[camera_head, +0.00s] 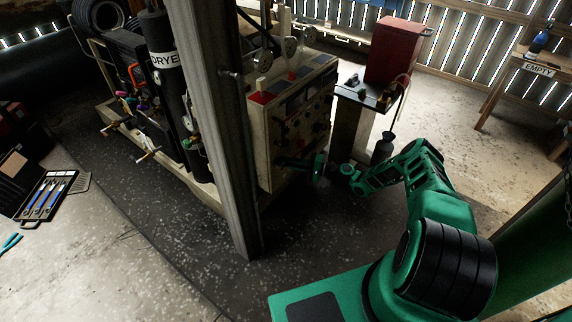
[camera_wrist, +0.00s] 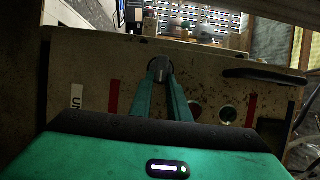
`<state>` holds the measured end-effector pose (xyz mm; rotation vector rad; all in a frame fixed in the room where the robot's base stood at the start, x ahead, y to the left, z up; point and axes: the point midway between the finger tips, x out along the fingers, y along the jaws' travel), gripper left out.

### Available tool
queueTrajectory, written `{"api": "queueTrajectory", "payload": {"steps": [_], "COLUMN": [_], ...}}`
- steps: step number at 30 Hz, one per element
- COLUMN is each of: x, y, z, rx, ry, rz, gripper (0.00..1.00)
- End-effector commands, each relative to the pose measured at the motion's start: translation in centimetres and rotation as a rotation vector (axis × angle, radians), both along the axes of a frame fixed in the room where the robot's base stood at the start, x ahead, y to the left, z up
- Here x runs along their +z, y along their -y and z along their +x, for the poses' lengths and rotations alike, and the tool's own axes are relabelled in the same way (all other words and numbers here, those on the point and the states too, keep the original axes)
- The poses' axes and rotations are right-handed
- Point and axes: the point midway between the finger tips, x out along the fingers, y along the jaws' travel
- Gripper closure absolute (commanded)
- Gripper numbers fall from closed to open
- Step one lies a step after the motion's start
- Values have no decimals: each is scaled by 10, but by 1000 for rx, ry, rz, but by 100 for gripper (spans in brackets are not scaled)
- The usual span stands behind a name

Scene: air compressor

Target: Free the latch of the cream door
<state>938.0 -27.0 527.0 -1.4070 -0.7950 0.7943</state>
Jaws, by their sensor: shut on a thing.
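The cream door (camera_wrist: 210,90) fills the middle of the wrist view, a rust-speckled panel with red marks and dark-ringed round holes. My gripper (camera_wrist: 160,75) reaches onto it, its two green fingers shut on a small grey latch knob (camera_wrist: 159,69) near the panel's upper edge. The fingers hide part of the knob, so I cannot tell how far it is turned. In the head view my gripper (camera_head: 319,166) is at the lower part of the cream cabinet (camera_head: 264,160), and the contact is too small to make out.
A black bar handle (camera_wrist: 264,76) is on the panel's right. A wooden post (camera_head: 222,130) stands left of the cabinet. A small stand with a red box (camera_head: 394,50) is behind my arm. Open floor (camera_head: 150,215) lies at the front left.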

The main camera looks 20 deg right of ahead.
Motion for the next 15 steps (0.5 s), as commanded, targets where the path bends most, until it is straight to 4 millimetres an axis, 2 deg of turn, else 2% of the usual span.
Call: {"api": "queueTrajectory", "payload": {"steps": [11, 12, 14, 15], "x": [-4, -4, -4, -3], "y": [1, 2, 1, 1], "z": [1, 1, 1, 1], "rx": [-6, -6, -6, -5], "ry": [-9, -9, -8, -7], "rz": [-4, -4, -3, -3], "gripper": [100, 77, 66, 66]}}
